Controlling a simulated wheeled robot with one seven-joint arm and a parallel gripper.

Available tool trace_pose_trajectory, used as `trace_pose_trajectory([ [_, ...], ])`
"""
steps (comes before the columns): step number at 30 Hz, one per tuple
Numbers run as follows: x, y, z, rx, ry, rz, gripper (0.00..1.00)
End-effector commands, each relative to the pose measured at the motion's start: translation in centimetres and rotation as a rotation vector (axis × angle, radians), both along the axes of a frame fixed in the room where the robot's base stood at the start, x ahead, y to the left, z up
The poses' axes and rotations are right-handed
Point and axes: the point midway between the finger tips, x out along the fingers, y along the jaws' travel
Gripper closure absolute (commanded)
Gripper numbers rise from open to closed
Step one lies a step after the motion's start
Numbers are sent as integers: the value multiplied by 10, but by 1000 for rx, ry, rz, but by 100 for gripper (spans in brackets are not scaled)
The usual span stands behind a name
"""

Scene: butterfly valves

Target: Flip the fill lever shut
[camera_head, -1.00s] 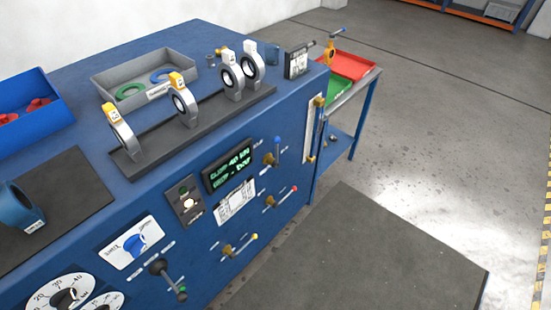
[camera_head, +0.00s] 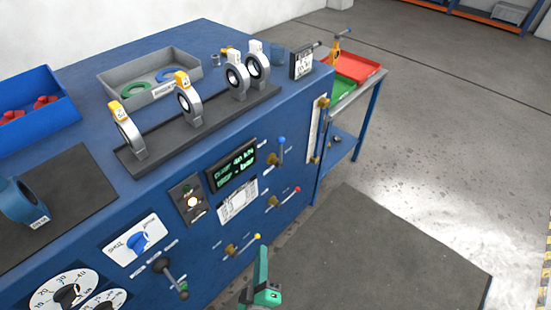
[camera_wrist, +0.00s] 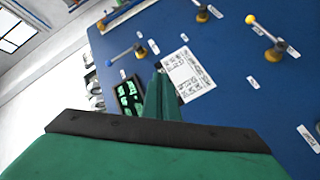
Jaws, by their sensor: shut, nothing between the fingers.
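Three small valve levers stand on the blue front panel: a blue-tipped one (camera_head: 277,152), a red-tipped one (camera_head: 284,197) and a yellow-tipped one (camera_head: 242,244). Their labels are too small to read, so I cannot tell which is the fill lever. The wrist view also shows the blue-tipped lever (camera_wrist: 127,52) and the yellow-tipped lever (camera_wrist: 272,38). My green gripper (camera_head: 263,262) is shut and empty, in front of the panel just right of the yellow-tipped lever. Its closed fingers (camera_wrist: 160,92) point towards the panel, apart from the levers.
A lit green display (camera_head: 231,165) and a label card (camera_head: 238,199) sit left of the levers. A black handle (camera_head: 172,278) juts out lower left. Ring-shaped valves (camera_head: 190,105) stand on the bench top. The floor mat (camera_head: 370,255) at right is clear.

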Motion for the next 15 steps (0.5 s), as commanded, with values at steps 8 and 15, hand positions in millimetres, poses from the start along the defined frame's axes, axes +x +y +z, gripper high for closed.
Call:
trace_pose_trajectory([
  [8, 72, 9, 29, -263, -52, -9, 100],
  [15, 127, 13, 66, -482, -91, -46, 100],
])
